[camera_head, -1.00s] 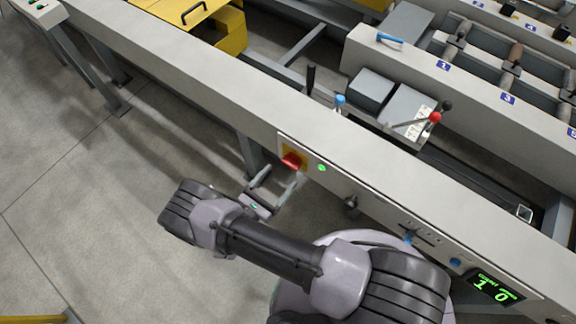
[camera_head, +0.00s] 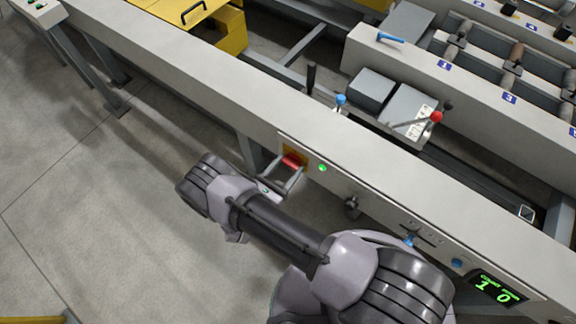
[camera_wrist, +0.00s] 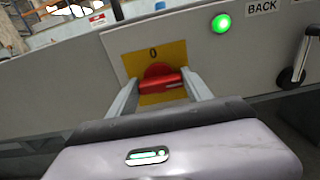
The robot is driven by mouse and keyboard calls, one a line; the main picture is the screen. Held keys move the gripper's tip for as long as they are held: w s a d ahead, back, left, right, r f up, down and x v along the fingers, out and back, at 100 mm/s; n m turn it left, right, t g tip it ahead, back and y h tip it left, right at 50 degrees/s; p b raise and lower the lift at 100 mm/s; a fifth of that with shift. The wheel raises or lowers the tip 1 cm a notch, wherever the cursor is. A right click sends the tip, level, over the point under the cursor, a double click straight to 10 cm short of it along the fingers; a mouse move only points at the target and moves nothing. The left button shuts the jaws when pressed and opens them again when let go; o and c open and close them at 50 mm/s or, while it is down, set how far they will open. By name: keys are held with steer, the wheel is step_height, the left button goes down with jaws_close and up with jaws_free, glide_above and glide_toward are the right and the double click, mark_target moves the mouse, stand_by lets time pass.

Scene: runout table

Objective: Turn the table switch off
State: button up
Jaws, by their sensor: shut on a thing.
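The table switch (camera_wrist: 160,80) is a red rotary handle on a yellow plate (camera_wrist: 174,52) marked 0, set in the grey side panel. It also shows in the head view (camera_head: 293,160), partly hidden by my gripper. My gripper (camera_wrist: 160,87) has one finger on each side of the red handle and is shut on it. In the head view my gripper (camera_head: 287,172) reaches up to the panel from below. The handle lies nearly level in the wrist view, slightly tilted.
A lit green lamp (camera_wrist: 221,23) sits right of the switch, beside a BACK label (camera_wrist: 262,6). A black lever (camera_wrist: 300,65) is further right. A green display (camera_head: 494,289) reads 1 and 0. Open floor (camera_head: 90,220) lies left of my arm.

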steer(key=shift+n+b, duration=0.3)
steer(key=n+b, duration=0.2)
steer(key=shift+f+n, duration=0.15)
steer(key=shift+n, duration=0.25)
steer(key=n+b, duration=0.2)
steer(key=n, duration=0.3)
steer(key=shift+w+a, duration=0.1)
steer(key=n+b, duration=0.1)
steer(key=n, duration=0.4)
steer(key=shift+a+b, duration=0.1)
steer(key=shift+b, duration=0.3)
steer(key=shift+w+n+b, duration=0.1)
steer(key=shift+n+b, duration=0.25)
steer(key=shift+n, duration=1.85)
steer(key=o, duration=1.4)
steer(key=shift+c, duration=0.2)
